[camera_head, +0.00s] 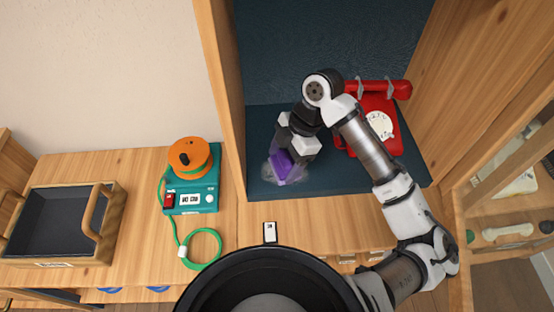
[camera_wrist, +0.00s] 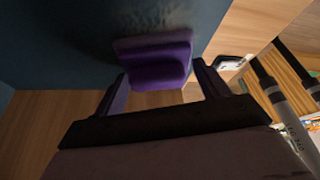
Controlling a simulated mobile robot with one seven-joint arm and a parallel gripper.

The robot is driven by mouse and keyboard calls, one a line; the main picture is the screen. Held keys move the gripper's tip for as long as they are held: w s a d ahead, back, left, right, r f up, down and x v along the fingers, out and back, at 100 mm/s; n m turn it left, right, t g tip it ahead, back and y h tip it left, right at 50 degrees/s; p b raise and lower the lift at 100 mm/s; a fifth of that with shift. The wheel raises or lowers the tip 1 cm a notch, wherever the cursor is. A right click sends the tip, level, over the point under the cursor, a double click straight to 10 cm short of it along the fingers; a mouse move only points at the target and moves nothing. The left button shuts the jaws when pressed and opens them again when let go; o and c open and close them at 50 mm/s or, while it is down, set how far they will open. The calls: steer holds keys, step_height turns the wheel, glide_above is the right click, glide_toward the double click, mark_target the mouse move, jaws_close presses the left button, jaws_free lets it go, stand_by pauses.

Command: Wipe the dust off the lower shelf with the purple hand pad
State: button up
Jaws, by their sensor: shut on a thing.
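The purple hand pad (camera_head: 281,168) is on the dark blue lower shelf (camera_head: 335,185), near its front left part. My gripper (camera_head: 284,157) is shut on the pad from above. In the wrist view the pad (camera_wrist: 158,68) sits between the two fingers of my gripper (camera_wrist: 160,82), its flat base toward the shelf surface (camera_wrist: 60,40). A hazy grey patch of dust (camera_head: 268,174) shows around the pad in the head view. My gripper hides part of the shelf behind it, and I cannot tell whether more dust lies there.
A red dial phone (camera_head: 378,122) stands on the shelf at the right, close to my arm. Wooden cabinet sides (camera_head: 222,80) bound the shelf. On the counter at left are a teal device with an orange reel (camera_head: 190,158), a green cable (camera_head: 205,248) and a dark-lined tray (camera_head: 22,210).

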steer(key=shift+d+f+b, duration=0.1)
steer(key=shift+d+b, duration=0.7)
steer(key=shift+d, duration=2.25)
steer(key=shift+f, duration=0.1)
steer(key=shift+a, duration=0.15)
